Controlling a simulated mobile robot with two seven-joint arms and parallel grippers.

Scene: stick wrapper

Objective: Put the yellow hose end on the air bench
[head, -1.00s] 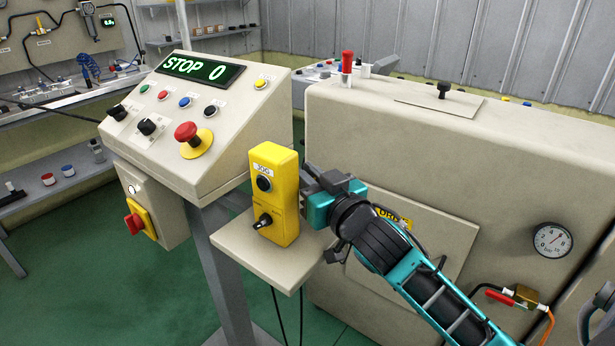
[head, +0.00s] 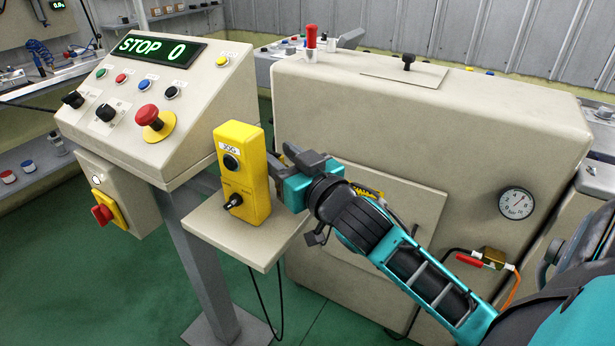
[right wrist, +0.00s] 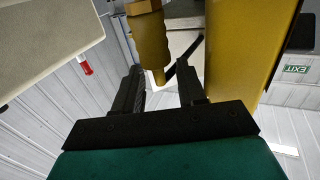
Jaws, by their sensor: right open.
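My right gripper (head: 281,160) is open just right of the yellow jog box. In the right wrist view its two fingers (right wrist: 162,88) show with a gap between them. A stepped yellow fitting with a hex collar, which looks like the yellow hose end (right wrist: 152,38), has its tip between the fingertips in that picture; I cannot tell whether they touch. It is not visible in the head view. What looks like the air bench (head: 50,88), with a blue coiled hose, stands at the back left. My left gripper is out of view.
The yellow jog box (head: 243,175) stands on a small shelf (head: 205,222), close to my gripper; its side also shows in the right wrist view (right wrist: 238,45). A sloped control console (head: 205,100) stands left, a large beige machine (head: 440,130) behind. Green floor is open at lower left.

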